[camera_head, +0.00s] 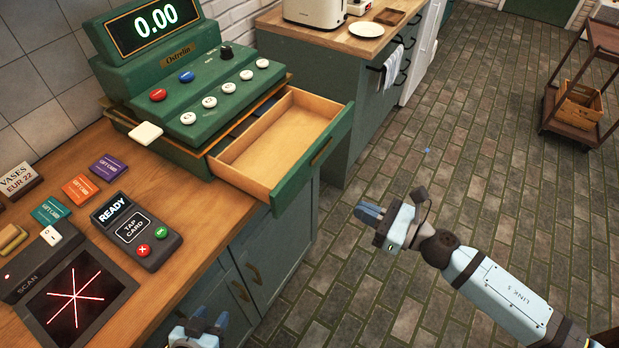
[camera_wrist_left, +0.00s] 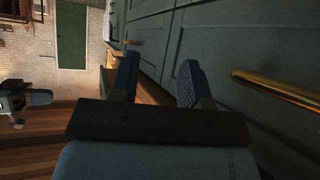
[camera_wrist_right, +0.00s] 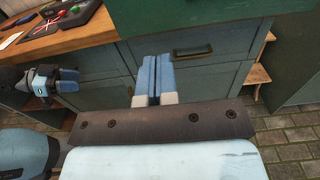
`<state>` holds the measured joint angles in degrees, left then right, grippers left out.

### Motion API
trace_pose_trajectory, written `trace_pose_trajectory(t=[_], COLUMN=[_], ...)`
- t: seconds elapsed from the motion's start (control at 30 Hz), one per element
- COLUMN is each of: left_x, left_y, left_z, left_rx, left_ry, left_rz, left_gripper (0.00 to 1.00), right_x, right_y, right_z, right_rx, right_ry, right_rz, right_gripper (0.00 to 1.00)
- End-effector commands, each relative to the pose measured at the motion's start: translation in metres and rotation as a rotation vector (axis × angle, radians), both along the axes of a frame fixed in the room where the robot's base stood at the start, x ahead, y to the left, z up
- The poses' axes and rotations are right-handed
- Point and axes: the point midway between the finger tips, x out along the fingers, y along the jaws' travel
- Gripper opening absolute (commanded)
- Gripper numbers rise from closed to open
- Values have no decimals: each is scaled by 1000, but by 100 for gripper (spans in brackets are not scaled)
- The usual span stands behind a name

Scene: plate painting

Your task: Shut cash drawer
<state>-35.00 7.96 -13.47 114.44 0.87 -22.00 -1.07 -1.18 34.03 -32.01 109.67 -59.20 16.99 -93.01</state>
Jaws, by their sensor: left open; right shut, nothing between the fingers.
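The cash drawer (camera_head: 272,143) is a wooden tray with a green front. It stands pulled out from the green cash register (camera_head: 190,75) and overhangs the counter edge. It looks mostly empty, with its inner left part hidden under the register. My right gripper (camera_head: 370,213) is shut and empty over the floor, to the right of the drawer front and apart from it. Its closed fingers also show in the right wrist view (camera_wrist_right: 154,78). My left gripper (camera_head: 203,324) is low in front of the counter. In the left wrist view its fingers (camera_wrist_left: 157,80) are apart with nothing between them.
On the wooden counter (camera_head: 190,225) are a card reader (camera_head: 137,231), a scanner (camera_head: 72,300) and several gift cards. Cabinet doors with brass handles (camera_wrist_left: 275,92) are close beside my left gripper. A cart (camera_head: 590,90) stands at the right.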

Motion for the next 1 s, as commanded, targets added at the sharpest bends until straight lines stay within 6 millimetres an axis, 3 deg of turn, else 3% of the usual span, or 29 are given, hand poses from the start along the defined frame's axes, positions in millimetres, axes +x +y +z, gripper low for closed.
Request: trace_pose_trajectory(t=[0.17, 0.7, 1.0], left_x=[-3, -3, -2], left_y=[-2, 0, 1], left_z=[7, 31, 34], left_rx=[-2, 3, 4], left_ry=[3, 3, 2], left_rz=[-2, 0, -1], left_gripper=[43, 43, 43], right_x=[10, 72, 82], right_y=[14, 99, 113], right_z=[3, 3, 0], right_rx=[-6, -2, -4], right_ry=[-9, -5, -5], right_rz=[3, 1, 0], right_gripper=[0, 0, 0])
